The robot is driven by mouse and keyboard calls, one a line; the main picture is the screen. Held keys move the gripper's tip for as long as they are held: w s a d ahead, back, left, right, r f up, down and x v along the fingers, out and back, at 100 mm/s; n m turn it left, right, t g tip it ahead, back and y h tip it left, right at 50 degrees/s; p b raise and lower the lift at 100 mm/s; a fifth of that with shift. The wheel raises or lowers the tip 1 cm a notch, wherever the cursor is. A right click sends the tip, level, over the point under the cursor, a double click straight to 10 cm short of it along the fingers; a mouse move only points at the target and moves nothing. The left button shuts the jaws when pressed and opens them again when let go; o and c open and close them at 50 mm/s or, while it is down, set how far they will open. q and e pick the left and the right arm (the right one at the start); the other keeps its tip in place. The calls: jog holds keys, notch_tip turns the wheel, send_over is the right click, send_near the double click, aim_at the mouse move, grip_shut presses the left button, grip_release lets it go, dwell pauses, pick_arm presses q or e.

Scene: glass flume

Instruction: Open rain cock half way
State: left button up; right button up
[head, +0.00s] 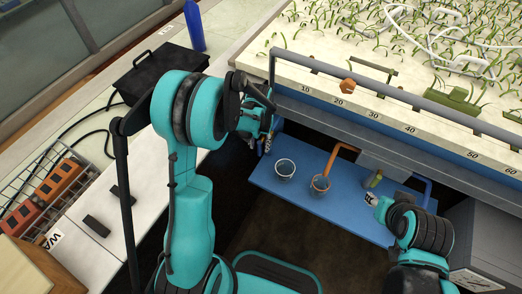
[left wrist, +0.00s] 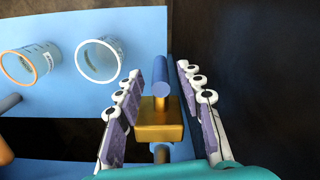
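In the left wrist view a brass valve block (left wrist: 158,118) with a blue lever (left wrist: 161,78) sits between the fingers of my left gripper (left wrist: 166,85). I take it for the rain cock. The lever points away from the camera, roughly along the fingers. The fingers are spread on both sides, with visible gaps to the lever. In the head view my left gripper (head: 266,136) is at the left front corner of the flume; the cock is hidden there. My right gripper (head: 373,199) is low at the right, by the blue shelf; its fingers are too small to read.
Two clear cups, one plain (head: 285,169) and one orange-rimmed (head: 320,184), stand on the blue shelf (head: 262,178). An orange pipe (head: 340,152) reaches over the orange-rimmed cup. The planted flume bed (head: 330,60) and its grey rail (head: 440,109) lie behind. A black box (head: 160,70) stands left.

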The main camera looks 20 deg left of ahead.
aim_at(261, 149)
pick_arm(q)
jog(key=shift+f+b, duration=0.45)
jog(key=shift+f, duration=1.15)
grip_shut()
jog(key=shift+h, duration=0.8)
jog(key=shift+s+d+h+b, duration=0.1)
jog(key=shift+d+h+b, duration=0.3)
jog(key=shift+h, duration=0.2)
